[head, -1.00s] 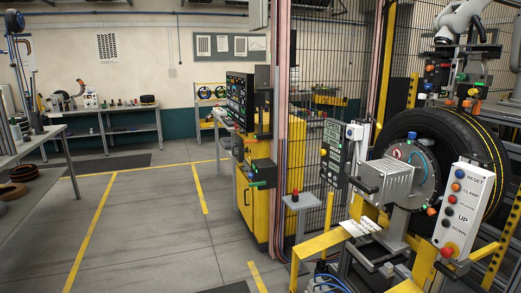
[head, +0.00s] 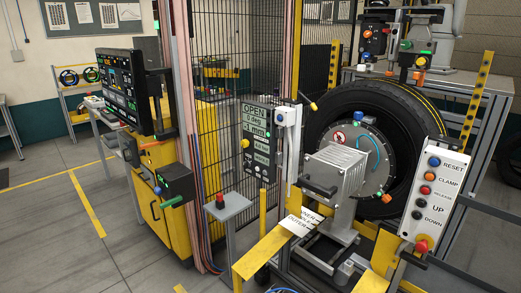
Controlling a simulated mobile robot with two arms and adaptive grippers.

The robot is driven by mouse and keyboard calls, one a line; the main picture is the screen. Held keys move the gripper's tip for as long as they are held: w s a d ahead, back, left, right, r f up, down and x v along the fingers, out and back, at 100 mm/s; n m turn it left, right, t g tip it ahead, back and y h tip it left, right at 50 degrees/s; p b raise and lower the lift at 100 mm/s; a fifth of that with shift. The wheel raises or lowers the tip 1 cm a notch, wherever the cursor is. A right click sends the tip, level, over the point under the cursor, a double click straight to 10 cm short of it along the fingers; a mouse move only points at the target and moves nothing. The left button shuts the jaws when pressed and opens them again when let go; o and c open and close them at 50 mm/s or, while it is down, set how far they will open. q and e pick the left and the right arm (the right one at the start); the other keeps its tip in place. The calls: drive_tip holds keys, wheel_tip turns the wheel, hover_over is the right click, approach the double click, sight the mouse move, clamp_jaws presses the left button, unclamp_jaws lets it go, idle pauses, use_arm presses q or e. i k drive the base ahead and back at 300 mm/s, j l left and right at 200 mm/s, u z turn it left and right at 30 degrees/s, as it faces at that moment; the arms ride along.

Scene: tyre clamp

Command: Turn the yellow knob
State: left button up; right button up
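A small round yellow knob (head: 245,143) sits on the left side of a grey upright panel (head: 257,165) near the middle of the head view. The panel's screen reads OPEN, 0 deg and 1 mm. A black handle with a yellow tip (head: 313,106) sticks out to the right of the panel, by the tyre. The tyre (head: 345,112) stands upright behind a grey motor housing (head: 350,175) and a round flange. Neither of my grippers shows in this view.
A white button box (head: 435,195) with RESET, CLAMP, RELEASE, UP and DOWN labels stands at the right. A yellow frame (head: 262,250) lies in front of the panel. A small stand (head: 228,206) with a red button and a wire fence are to its left. Open floor (head: 60,225) lies further left.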

sight(244, 143)
drive_tip(key=z, duration=0.25)
drive_tip(key=i+j+z, duration=0.75)
drive_tip(key=j+z, duration=0.2)
